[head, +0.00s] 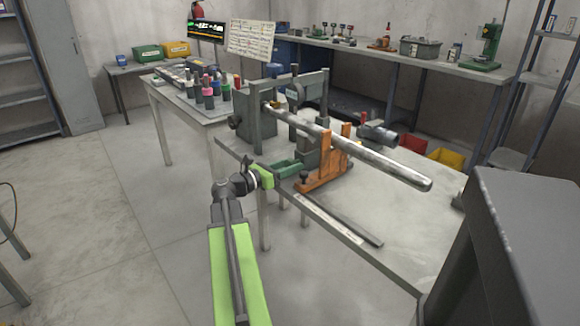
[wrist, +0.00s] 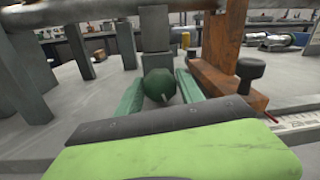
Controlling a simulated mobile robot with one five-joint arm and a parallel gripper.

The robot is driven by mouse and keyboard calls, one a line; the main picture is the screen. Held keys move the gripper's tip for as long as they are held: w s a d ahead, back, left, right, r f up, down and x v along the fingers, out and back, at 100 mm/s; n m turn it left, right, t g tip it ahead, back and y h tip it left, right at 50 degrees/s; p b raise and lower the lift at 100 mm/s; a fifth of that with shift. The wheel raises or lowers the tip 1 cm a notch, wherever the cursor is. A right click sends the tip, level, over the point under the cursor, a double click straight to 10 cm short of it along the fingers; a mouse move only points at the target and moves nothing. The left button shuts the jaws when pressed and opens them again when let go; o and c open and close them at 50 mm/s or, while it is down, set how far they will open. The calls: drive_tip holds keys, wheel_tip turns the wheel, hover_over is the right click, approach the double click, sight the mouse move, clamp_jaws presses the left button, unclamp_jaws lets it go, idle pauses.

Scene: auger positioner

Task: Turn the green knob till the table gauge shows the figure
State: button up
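The dark green round knob (wrist: 160,85) is in the middle of the wrist view, with a thin pale line at its lower front. My gripper (head: 288,168) has its two teal fingers on either side of the knob, as the wrist view (wrist: 160,95) also shows. I cannot tell whether the fingers press on it or leave a small gap. The knob cannot be made out in the head view. A white scale strip (head: 328,218) with marks runs along the front edge of the table; part of it shows in the wrist view (wrist: 300,121). Its figures are too small to read.
An orange bracket (head: 325,172) holds up a long grey auger tube (head: 370,158) that slants over the worktable (head: 410,235). The bracket's base and black knob (wrist: 250,70) are right of my fingers. A dark screen (head: 206,31) stands at the back.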

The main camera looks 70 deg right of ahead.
clamp_jaws()
drive_tip(key=shift+m, duration=0.3)
drive_tip(key=m, duration=0.4)
drive_tip(key=shift+m+p, duration=0.3)
drive_tip(key=m, duration=0.5)
drive_tip(key=shift+t, duration=0.3)
drive_tip(key=shift+m, duration=0.4)
drive_tip(key=shift+o, duration=2.2)
unclamp_jaws()
